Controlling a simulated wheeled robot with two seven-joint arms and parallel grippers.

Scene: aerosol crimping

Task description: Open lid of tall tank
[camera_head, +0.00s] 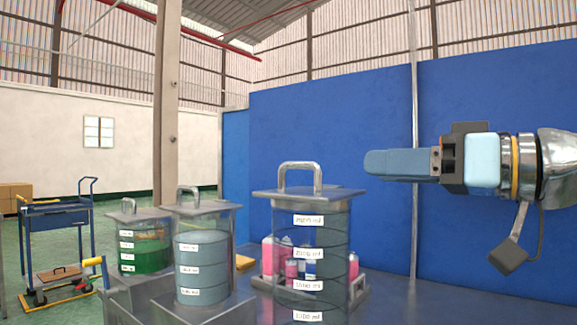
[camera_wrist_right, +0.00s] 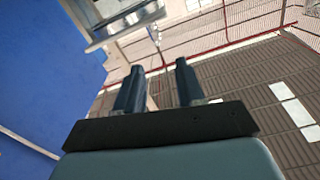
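The tall clear tank (camera_head: 312,235) stands front centre in the head view, with several volume labels down its side. Its flat grey lid (camera_head: 265,194) lies on top, with an upright metal loop handle (camera_head: 299,165). My right gripper (camera_head: 368,163) is to the right of the handle, at about its height in the picture, apart from it and pointing left. In the right wrist view the two fingers (camera_wrist_right: 159,66) stand apart with nothing between them. A grey metal-edged part shows at that view's top; I cannot tell what it is. My left gripper is not in view.
Two shorter lidded tanks stand left: one with green liquid (camera_head: 144,258), one with grey-blue liquid (camera_head: 201,266). Pink and white containers (camera_head: 272,257) stand behind the tall tank. A blue wall (camera_head: 340,120) is behind. A blue cart (camera_head: 54,222) stands far left.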

